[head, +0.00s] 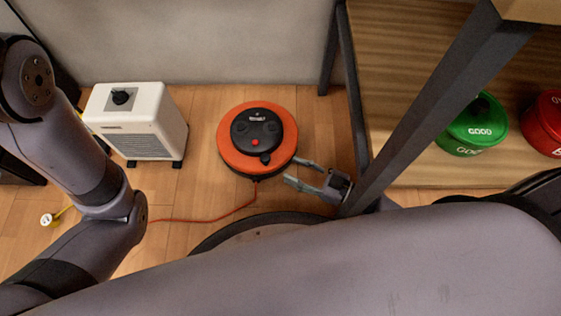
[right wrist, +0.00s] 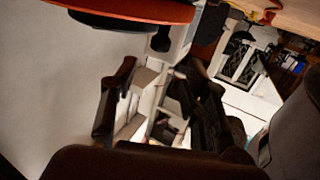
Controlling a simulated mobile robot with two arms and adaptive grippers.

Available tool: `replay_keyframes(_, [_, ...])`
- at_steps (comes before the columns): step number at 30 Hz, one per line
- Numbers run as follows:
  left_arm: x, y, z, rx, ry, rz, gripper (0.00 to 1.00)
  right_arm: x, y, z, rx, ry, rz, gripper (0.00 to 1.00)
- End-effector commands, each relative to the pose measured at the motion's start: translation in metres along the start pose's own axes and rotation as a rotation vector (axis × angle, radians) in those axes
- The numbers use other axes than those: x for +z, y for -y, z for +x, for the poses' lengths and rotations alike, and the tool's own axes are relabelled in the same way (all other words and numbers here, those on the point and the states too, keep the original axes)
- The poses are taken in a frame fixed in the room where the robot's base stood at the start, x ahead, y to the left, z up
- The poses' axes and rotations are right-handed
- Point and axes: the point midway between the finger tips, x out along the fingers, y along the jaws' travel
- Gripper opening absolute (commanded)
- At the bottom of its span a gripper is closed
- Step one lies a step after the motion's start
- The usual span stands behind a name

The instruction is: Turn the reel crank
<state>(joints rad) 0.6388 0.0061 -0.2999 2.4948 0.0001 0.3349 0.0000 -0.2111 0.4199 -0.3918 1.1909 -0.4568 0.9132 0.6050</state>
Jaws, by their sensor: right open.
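The orange cable reel (head: 230,155) with a black hub lies flat on the wood floor in the head view. Its crank handle seems to be the small dark knob (head: 265,158) at the hub's lower edge. My right gripper (head: 293,172) is open and empty, low to the right of the reel, its fingers pointing left towards it, apart from the knob. In the right wrist view the reel's orange rim (right wrist: 130,9) is at the top left. A dark knob (right wrist: 160,40) hangs below it, beyond my open fingers (right wrist: 158,76). My left arm shows, but its gripper does not.
A white heater-like box (head: 142,118) stands left of the reel. A dark table leg (head: 430,105) and wooden shelf (head: 400,70) with green (head: 475,128) and red (head: 548,122) containers are close on the right. An orange cord (head: 235,209) runs across the floor.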

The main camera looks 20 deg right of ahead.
Motion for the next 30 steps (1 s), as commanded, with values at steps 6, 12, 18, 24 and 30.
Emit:
replay_keyframes(6, [0.000,0.000,0.000,0.000,0.001,0.000,0.32,0.001,0.000,-0.033,0.000,0.001,0.000,0.42])
replay_keyframes(12, [0.000,0.000,0.000,0.000,0.001,0.000,0.32,0.000,0.000,-0.040,-0.001,-0.001,-0.001,0.42])
replay_keyframes(18, [0.000,0.000,0.000,0.000,0.001,0.000,0.32,0.000,0.000,-0.040,-0.001,-0.001,-0.001,0.42])
replay_keyframes(24, [0.000,0.000,0.000,0.000,0.001,0.000,0.32,0.000,0.000,-0.040,0.000,-0.001,0.000,0.42])
replay_keyframes(30, [0.017,0.001,0.006,-0.001,0.031,-0.005,0.32,-0.005,-0.002,-0.042,0.017,0.017,0.019,0.42])
